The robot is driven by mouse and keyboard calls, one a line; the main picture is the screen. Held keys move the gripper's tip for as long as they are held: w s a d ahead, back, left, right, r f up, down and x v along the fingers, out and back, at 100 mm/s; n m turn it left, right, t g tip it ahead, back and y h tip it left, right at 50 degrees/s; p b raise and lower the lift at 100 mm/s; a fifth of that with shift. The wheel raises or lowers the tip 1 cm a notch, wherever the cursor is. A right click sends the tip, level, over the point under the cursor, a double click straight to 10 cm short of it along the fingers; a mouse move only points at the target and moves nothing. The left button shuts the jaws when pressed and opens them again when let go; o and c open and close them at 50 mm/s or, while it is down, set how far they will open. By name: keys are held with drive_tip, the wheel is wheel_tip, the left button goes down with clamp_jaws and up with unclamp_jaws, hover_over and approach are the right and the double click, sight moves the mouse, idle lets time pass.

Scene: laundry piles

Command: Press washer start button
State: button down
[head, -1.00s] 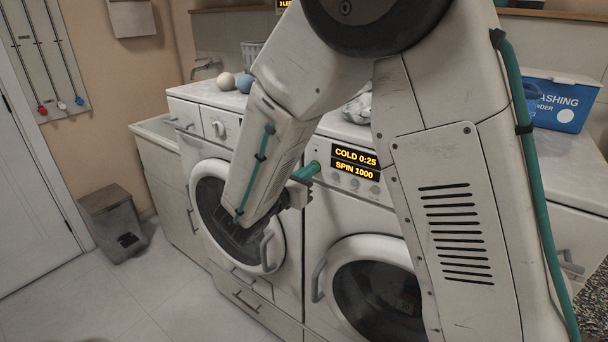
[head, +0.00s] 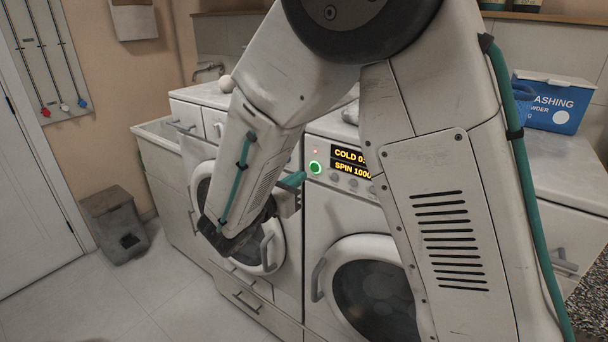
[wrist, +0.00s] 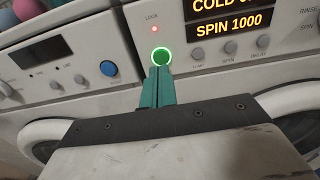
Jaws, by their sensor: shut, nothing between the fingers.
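The washer (head: 330,212) has a front panel with a round green start button (head: 315,167), ringed by a lit green glow. The button also shows in the wrist view (wrist: 161,56). Its display (head: 352,160) reads "COLD" and "SPIN 1000", partly hidden by my arm in the head view. A small red lock light (wrist: 155,29) glows above the button. My gripper (head: 302,177) is shut and empty, its teal fingertips just left of the button in the head view. In the wrist view the fingertips (wrist: 158,72) sit just below the button; a small gap shows in the head view.
A second white machine (head: 198,170) stands to the left, with a blue knob (wrist: 108,68) on its panel. Small dials (head: 353,181) sit under the display. A blue washing powder box (head: 555,102) stands on the counter at right. Open floor (head: 120,290) lies at lower left.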

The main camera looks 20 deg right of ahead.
drive_tip(key=v, duration=0.9)
drive_tip(key=shift+s+a+f, duration=0.1)
drive_tip(key=shift+a+f, duration=0.05)
drive_tip(key=s+d+f+m+g+y, duration=0.1)
drive_tip(key=s+d+m+g+y, duration=0.1)
drive_tip(key=s+d+m+g, duration=0.4)
drive_tip(key=s+d+f+m+g+y, duration=0.1)
drive_tip(key=s+d+m+g+y, duration=0.2)
drive_tip(key=s+m+g, duration=0.4)
drive_tip(key=s+d+r+m+t+y, duration=0.2)
drive_tip(key=s+r+m+y, duration=0.1)
drive_tip(key=s+m+y, duration=0.2)
drive_tip(key=s+d+r+m+t+y, duration=0.1)
drive_tip(key=s+r+m+t+y, duration=0.1)
drive_tip(key=s+r+m+y, duration=0.2)
drive_tip(key=s+m+y, duration=0.1)
drive_tip(key=s+m, duration=0.1)
drive_tip(key=s, duration=0.1)
drive_tip(key=shift+s+d+m+t, duration=0.3)
drive_tip(key=shift+d, duration=0.1)
drive_tip(key=shift+r, duration=0.1)
idle(0.9)
